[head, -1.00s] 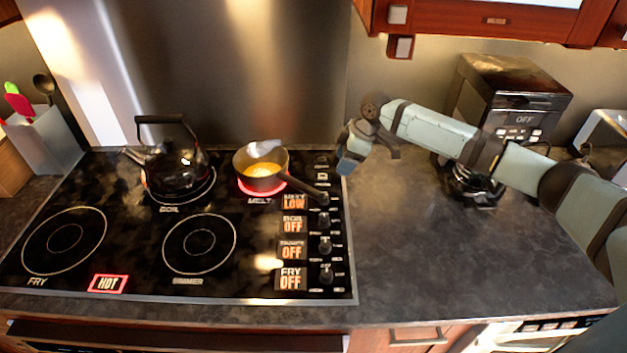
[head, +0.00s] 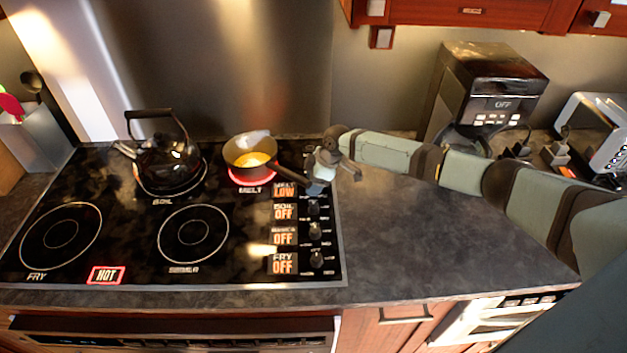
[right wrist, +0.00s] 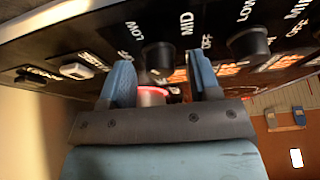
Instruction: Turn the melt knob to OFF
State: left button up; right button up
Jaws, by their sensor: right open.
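The melt display (head: 285,190) on the stove reads LOW. In the head view my right gripper (head: 318,186) is over the far end of the knob column and hides the melt knob there. In the right wrist view a black knob (right wrist: 158,55), apparently the melt knob, shows beyond and between the two open blue fingers of my gripper (right wrist: 162,75). The fingers hold nothing, and I cannot tell whether they touch the knob. Another knob (right wrist: 248,42) is to the right. My left gripper is not in view.
A pan (head: 250,148) with yellow contents sits on the glowing melt burner, its handle reaching toward my right gripper. A black kettle (head: 168,160) stands on the boil burner. Other displays, including FRY (head: 284,263), read OFF. The counter (head: 410,235) right of the stove is clear.

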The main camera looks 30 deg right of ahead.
jog(key=shift+c, duration=0.5)
jog(key=c, duration=0.8)
jog(key=shift+f+n+g+y+b, duration=0.2)
jog(key=shift+n+g+y+b, duration=0.1)
jog(key=shift+n+b, duration=0.75)
jog(key=n+g+b, duration=0.1)
jog(key=n+b, duration=0.1)
jog(key=shift+b, duration=0.4)
jog(key=n+g+b, duration=0.1)
jog(key=n+b, duration=0.1)
jog(key=n, duration=0.1)
jog(key=n+g+b, duration=0.1)
jog(key=n+b, duration=0.1)
jog(key=n, duration=0.1)
jog(key=shift+w+n, duration=0.15)
jog(key=shift+n, duration=0.1)
jog(key=shift+r+n+g+h+b, duration=0.1)
jog(key=shift+n+g+h+b, duration=0.45)
jog(key=shift+n, duration=0.45)
jog(key=shift+r+n+g+b, duration=0.1)
jog(key=shift+n+g+b, duration=0.25)
jog(key=shift+n, duration=0.35)
